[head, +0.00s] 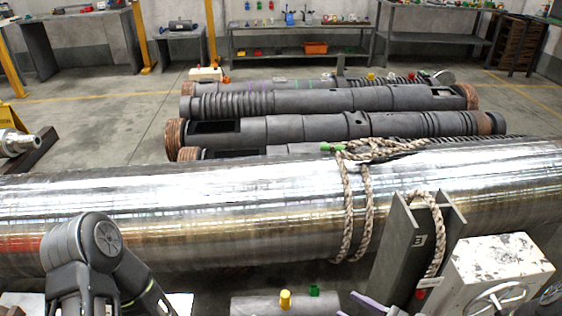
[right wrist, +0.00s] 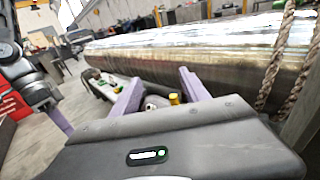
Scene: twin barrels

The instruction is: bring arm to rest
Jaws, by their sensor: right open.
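My right gripper (head: 366,305) shows at the bottom edge of the head view, with its purple fingers partly cut off. In the right wrist view the two purple fingers of this gripper (right wrist: 160,80) stand wide apart with nothing between them. A grey surface with a yellow plug (head: 285,299) and a green plug (head: 314,290) lies just left of it. My left arm (head: 92,250) is bent at the lower left of the head view; its gripper is not seen there. A purple piece, apparently a left finger, shows at the left of the right wrist view.
A large shiny metal cylinder (head: 250,213) spans the view in front of me. A rope (head: 348,215) hangs over it. A grey steel bracket (head: 402,240) and a white speckled block (head: 497,262) stand close on the right. Dark pipes (head: 330,100) lie behind.

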